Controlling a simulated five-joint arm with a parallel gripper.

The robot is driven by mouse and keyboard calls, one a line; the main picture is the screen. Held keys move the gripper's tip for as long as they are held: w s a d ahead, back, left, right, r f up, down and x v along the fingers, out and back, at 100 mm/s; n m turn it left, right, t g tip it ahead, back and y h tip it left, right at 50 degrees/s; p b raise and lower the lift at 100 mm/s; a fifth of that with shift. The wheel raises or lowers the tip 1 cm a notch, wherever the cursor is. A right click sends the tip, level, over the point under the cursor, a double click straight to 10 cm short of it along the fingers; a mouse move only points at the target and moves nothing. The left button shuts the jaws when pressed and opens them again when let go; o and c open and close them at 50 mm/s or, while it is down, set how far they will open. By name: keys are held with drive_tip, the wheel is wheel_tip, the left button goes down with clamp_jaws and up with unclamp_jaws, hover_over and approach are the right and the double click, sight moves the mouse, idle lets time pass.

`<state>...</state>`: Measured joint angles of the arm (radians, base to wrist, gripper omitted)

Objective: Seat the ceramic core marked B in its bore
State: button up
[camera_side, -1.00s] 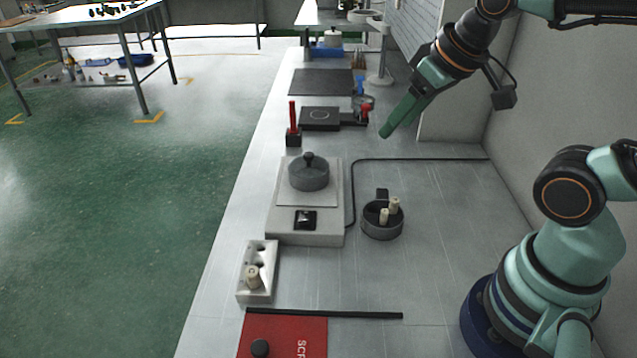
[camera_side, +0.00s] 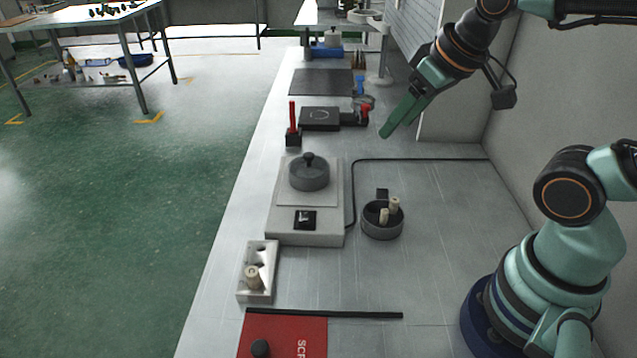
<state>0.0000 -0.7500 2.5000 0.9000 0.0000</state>
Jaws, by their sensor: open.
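My gripper (camera_side: 388,132) hangs in the air above the back right of the bench, with its green fingers pointing down and left; nothing shows between them. It is apart from everything on the bench. Two pale ceramic cores stand in a round dark dish: one on the right (camera_side: 394,206) and one on the left (camera_side: 384,216). A third pale core (camera_side: 253,279) stands in the front hole of a light grey block (camera_side: 257,294). The holes behind it in the block look dark and empty. The letters on the cores are too small to read.
A hot plate (camera_side: 290,232) with a lidded grey pot (camera_side: 308,174) stands left of the dish (camera_side: 382,234). Its cable runs toward the wall. A red scrap area (camera_side: 285,340) and a black bar (camera_side: 325,314) lie in front. The bench right of the dish is clear.

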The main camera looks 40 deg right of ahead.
drive_tip(key=m+g, duration=0.6)
drive_tip(key=m, duration=1.7)
hover_over(395, 200)
wheel_tip(395, 200, down, 9)
wheel_tip(395, 200, down, 6)
drive_tip(key=shift+s+r, duration=0.15)
drive_tip(key=shift+f, duration=3)
drive_tip(key=shift+w, duration=0.2)
clamp_jaws()
